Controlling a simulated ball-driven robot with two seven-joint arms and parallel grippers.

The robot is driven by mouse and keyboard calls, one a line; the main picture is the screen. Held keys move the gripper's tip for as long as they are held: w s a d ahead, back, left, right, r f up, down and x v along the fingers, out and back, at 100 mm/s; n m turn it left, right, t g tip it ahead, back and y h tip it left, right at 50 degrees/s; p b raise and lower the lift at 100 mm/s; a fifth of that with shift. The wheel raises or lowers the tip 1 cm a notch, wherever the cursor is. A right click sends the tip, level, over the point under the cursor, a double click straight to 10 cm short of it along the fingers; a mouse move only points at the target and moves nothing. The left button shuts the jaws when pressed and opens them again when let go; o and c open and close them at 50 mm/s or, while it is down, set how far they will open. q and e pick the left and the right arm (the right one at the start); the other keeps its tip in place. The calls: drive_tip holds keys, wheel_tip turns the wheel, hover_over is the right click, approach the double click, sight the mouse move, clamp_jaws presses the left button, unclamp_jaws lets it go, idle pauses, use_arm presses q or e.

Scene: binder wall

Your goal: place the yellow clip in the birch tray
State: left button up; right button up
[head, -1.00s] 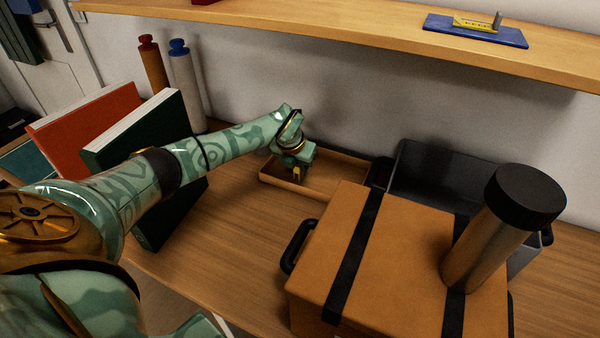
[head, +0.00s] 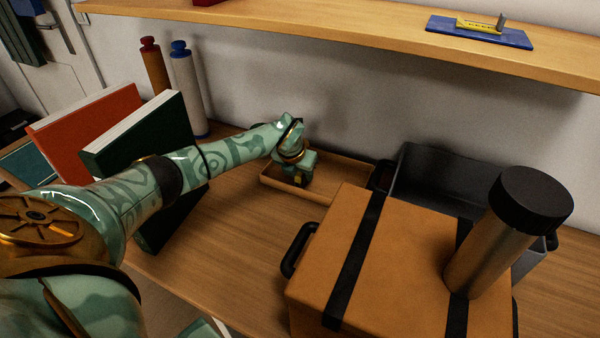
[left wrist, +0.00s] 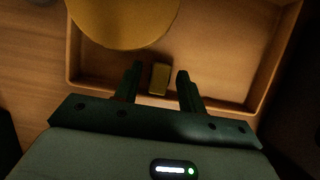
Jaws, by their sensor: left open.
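The birch tray (head: 347,171) is a shallow wooden tray on the desk near the wall; it fills much of the left wrist view (left wrist: 272,65). My left gripper (head: 300,182) is over the tray's left part, pointing down. In the left wrist view my left gripper (left wrist: 160,78) is open, with its two dark fingers apart. The yellow clip (left wrist: 159,79) is a small block between the fingers, seen against the tray floor near one wall, with gaps to both fingers. In the head view the gripper mostly hides the clip. My right gripper is not in view.
A brown box (head: 415,265) with black straps stands right of the tray, with a black-capped cylinder (head: 490,245) on it. A dark bin (head: 440,175) is behind it. Books (head: 150,135) lean at left. A shelf (head: 330,32) holds a blue plate (head: 500,38) with a yellow piece.

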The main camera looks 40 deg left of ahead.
use_arm(q)
drive_tip(key=p+v, duration=0.3)
drive_tip(key=v, duration=0.8)
drive_tip(key=shift+s+p, duration=0.2)
drive_tip(key=shift+p, duration=0.2)
